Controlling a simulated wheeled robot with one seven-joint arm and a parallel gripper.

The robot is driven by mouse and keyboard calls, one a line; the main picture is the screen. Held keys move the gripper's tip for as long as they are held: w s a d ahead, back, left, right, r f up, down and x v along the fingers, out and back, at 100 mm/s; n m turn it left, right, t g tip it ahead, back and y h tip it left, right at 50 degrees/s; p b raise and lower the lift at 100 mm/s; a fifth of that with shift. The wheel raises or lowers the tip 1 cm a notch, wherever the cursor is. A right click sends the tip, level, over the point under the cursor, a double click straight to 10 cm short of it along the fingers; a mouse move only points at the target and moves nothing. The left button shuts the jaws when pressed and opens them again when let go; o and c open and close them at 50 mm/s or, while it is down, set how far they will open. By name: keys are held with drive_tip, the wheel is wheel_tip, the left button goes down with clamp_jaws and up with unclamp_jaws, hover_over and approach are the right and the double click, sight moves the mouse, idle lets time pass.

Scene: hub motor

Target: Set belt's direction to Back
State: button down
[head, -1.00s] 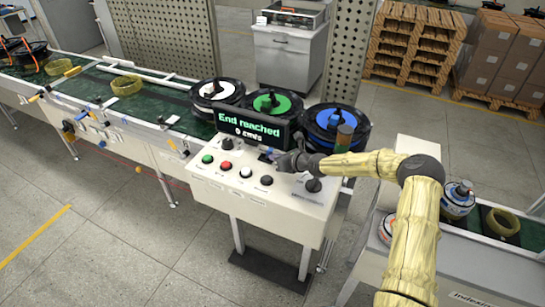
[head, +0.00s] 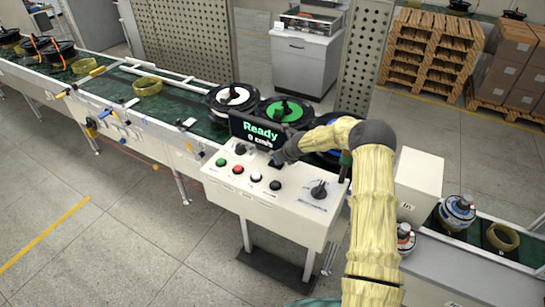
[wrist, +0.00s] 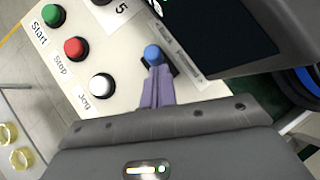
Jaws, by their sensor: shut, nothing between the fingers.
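The control panel (head: 228,186) stands in front of the belt (head: 175,108). Its screen (head: 260,133) reads "Ready" and 0 cm/s. In the wrist view a small blue-tipped switch (wrist: 152,52) sits in a dark slot beside a two-word label (wrist: 180,52), too blurred to read surely. My gripper (head: 277,160) is over the panel just below the screen. In the wrist view its fingers (wrist: 156,75) are shut and empty, with their tips right at the blue tip; whether they touch it I cannot tell. The slot is partly hidden by the fingers.
The panel has a green Start button (wrist: 52,14), a red Stop button (wrist: 76,48), a white Jog button (wrist: 102,87), a black button (head: 275,185) and a dark rotary knob (head: 318,188). Reels with white (head: 233,96) and green (head: 284,111) faces stand behind the screen.

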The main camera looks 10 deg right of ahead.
drive_tip(key=shift+w+a, duration=0.1)
drive_tip(key=shift+a, duration=0.45)
drive_tip(key=shift+d, duration=0.4)
drive_tip(key=shift+d+r, duration=0.15)
drive_tip(key=shift+d, duration=0.1)
drive_tip(key=shift+a+r+p, duration=0.25)
drive_tip(key=shift+r+p, duration=0.4)
drive_tip(key=shift+r, duration=0.05)
drive_tip(key=s+r+p, duration=0.4)
drive_tip(key=r+p, duration=0.1)
drive_tip(key=r, duration=0.4)
drive_tip(key=shift+s, duration=0.25)
